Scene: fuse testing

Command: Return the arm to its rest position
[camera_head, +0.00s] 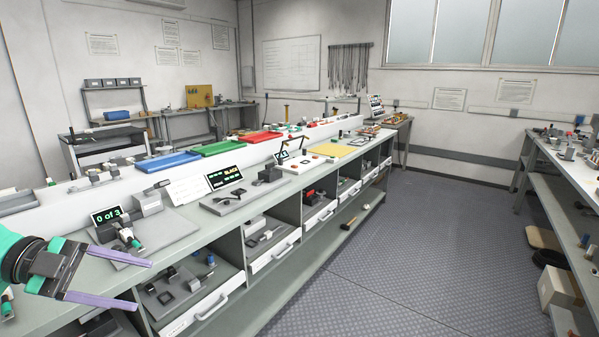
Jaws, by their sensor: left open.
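My left gripper (126,280) comes in from the left edge with a green wrist and two purple-tipped fingers. The fingers are spread apart with nothing between them. It hangs over the front left part of the long workbench (222,242). A testing fixture (160,229) with a display reading "0 of 3" (107,215) stands just beyond the gripper. A small green and dark part (130,238) lies on this fixture. My right gripper is not in view.
A second display (223,177) stands further along the bench. Blue (167,161), green (217,147) and red (260,137) trays lie behind it. Open drawers (190,312) stick out below the bench front. The aisle floor (410,250) is clear. Another bench (567,172) stands at right.

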